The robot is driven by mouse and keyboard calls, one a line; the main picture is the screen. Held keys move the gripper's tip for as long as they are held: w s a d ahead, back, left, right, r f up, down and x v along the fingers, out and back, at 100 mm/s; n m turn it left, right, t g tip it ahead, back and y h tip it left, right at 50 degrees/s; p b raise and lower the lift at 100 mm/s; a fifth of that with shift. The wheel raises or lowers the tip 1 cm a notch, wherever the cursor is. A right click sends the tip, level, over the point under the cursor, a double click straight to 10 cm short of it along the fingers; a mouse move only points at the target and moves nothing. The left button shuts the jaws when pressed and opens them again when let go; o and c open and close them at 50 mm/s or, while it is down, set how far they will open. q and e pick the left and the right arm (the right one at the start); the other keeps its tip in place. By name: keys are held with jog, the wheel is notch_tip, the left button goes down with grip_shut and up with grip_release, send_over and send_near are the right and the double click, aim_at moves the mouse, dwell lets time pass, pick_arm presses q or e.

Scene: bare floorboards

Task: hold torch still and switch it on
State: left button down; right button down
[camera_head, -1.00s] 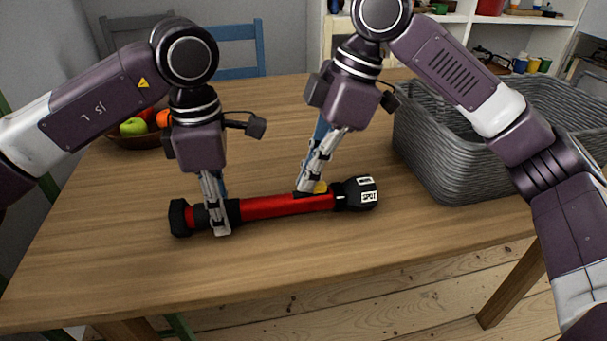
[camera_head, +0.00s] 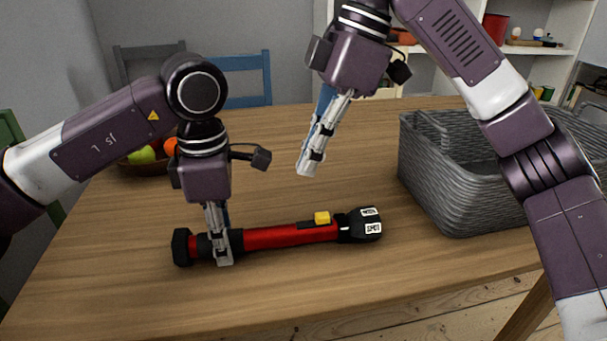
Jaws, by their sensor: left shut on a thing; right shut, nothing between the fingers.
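A red and black torch (camera_head: 275,237) lies on the wooden table, its tail at the left and its black head at the right. Labels on the head read "WIDE" and "SPOT". A yellow switch (camera_head: 322,218) sits on top of the red body near the head, in a black slot. My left gripper (camera_head: 221,258) is shut around the black part of the body near the tail. My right gripper (camera_head: 308,170) is shut and empty. It hangs above the table, up and slightly left of the switch, apart from the torch. No light shows from the torch.
A grey woven basket (camera_head: 440,190) stands at the right of the table. A fruit bowl (camera_head: 150,168) is at the back left, partly behind my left arm. A blue chair (camera_head: 243,82) stands behind the table. The table in front of the torch is clear.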

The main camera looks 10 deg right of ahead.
dwell(0.3)
pick_arm(q)
jog(key=c, duration=1.5)
grip_release()
jog(key=shift+o, duration=0.3)
jog(key=shift+r, duration=0.1)
